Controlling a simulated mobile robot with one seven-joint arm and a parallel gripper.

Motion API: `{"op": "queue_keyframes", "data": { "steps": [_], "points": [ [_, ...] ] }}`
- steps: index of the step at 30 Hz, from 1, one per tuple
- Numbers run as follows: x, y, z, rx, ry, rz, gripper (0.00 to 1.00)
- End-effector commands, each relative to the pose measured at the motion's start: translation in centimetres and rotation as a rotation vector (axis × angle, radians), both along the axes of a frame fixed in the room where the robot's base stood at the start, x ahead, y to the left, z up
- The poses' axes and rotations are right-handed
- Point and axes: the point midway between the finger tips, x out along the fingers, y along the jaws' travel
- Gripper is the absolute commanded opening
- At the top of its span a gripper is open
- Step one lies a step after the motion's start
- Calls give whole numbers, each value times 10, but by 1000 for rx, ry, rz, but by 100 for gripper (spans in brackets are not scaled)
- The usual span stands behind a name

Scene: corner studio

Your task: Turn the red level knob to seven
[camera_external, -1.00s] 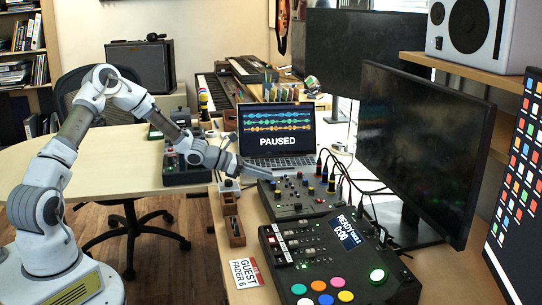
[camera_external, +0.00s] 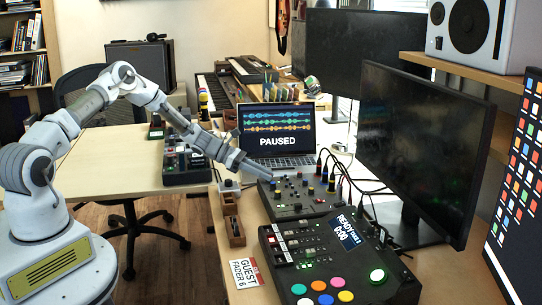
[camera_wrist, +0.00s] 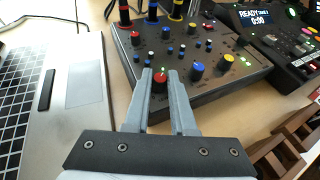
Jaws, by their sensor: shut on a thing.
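The red level knob (camera_wrist: 160,78) is on the near edge of the black mixer (camera_wrist: 178,93) in the wrist view. My gripper (camera_wrist: 160,74) has one finger on each side of this knob and is shut on it. A white mark shows on top of the knob, but the number it points to cannot be read. In the external view my gripper (camera_external: 266,174) is at the left edge of the mixer (camera_external: 318,205), and the red knob is hidden there by the fingers.
A blue knob (camera_wrist: 197,70) and a yellow knob (camera_wrist: 226,61) stand to the right of the gripped knob. Plugged cables rise at the mixer's back. An open laptop (camera_external: 278,130) is behind, and a pad controller (camera_external: 330,270) is in front.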

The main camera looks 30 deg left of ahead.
Motion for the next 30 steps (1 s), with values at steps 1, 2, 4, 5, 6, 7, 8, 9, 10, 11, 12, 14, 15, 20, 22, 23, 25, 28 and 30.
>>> {"op": "queue_keyframes", "data": {
  "steps": [1, 2, 4, 5, 6, 7, 8, 9, 10, 11, 12, 14, 15, 20, 22, 23, 25, 28, 30],
  "points": [
    [3, -1, 3, -3, -7, -18, 0],
    [3, -1, 3, -3, -6, -29, 0],
    [2, -1, 3, -2, -4, -47, 0],
    [2, -1, 3, -1, -3, -51, 0],
    [2, -1, 3, -1, -3, -54, 0],
    [2, -1, 3, -1, -2, -56, 0],
    [2, -1, 3, -1, -2, -56, 0],
    [2, -1, 3, -1, -2, -56, 0],
    [2, -1, 3, -1, -2, -56, 0],
    [2, -1, 3, -1, -2, -56, 0],
    [2, -1, 3, -1, -2, -56, 0],
    [2, -1, 3, -1, -3, -55, 0],
    [2, -1, 3, -1, -3, -55, 27],
    [2, 0, 2, -1, -2, -55, 53],
    [1, 0, 1, 0, -1, -56, 53],
    [1, 0, 1, 0, -1, -56, 53],
    [1, 0, 1, 1, 0, -55, 53],
    [1, 1, 1, 1, 0, -55, 53],
    [0, 3, 2, 1, 0, -54, 53]
  ]
}}
